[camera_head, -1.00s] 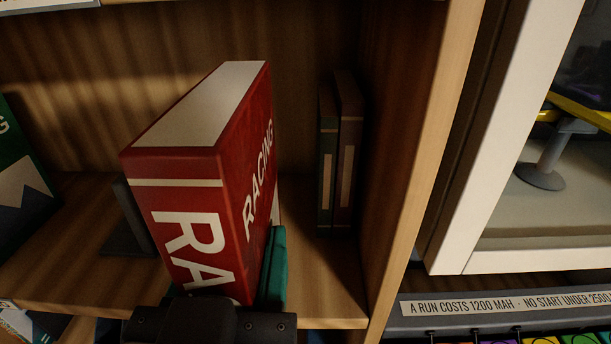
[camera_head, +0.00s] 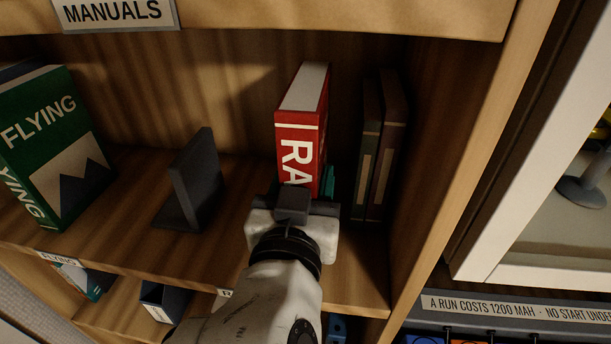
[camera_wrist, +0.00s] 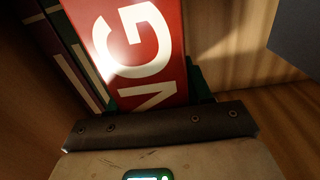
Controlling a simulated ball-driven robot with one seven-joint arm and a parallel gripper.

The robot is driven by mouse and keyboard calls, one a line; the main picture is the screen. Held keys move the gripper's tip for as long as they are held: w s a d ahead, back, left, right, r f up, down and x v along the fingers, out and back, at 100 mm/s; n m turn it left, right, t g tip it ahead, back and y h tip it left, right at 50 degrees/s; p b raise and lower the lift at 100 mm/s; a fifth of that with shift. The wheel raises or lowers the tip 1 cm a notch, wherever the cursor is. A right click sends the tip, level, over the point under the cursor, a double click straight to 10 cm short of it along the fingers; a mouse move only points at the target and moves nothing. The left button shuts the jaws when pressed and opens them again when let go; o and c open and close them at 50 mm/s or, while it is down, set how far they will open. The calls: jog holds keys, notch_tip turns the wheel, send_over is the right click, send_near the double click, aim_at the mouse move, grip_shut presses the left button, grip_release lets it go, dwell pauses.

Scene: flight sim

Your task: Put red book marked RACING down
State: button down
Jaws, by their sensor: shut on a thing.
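The red book marked RACING (camera_head: 297,150) stands upright inside the wooden shelf compartment, its spine toward me. It also shows in the wrist view (camera_wrist: 165,75), lit by a bright spot. My gripper (camera_head: 300,190) is shut on the lower part of the book. A teal finger pad shows beside the book's right side in the head view. The book's bottom edge is hidden behind my gripper, so I cannot tell whether it touches the shelf board (camera_head: 130,235).
Dark thin books (camera_head: 380,150) stand just right of the red book. A dark bookend (camera_head: 192,185) stands to its left, with bare board between. A green FLYING book (camera_head: 50,145) is at far left. A MANUALS sign (camera_head: 120,12) hangs on the upper board.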

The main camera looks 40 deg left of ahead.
jog(key=shift+f, duration=0.15)
jog(key=shift+c, duration=2.4)
grip_release()
jog(key=shift+f, duration=0.1)
jog(key=b+v, duration=0.3)
jog(key=v, duration=0.9)
jog(key=shift+s, duration=0.1)
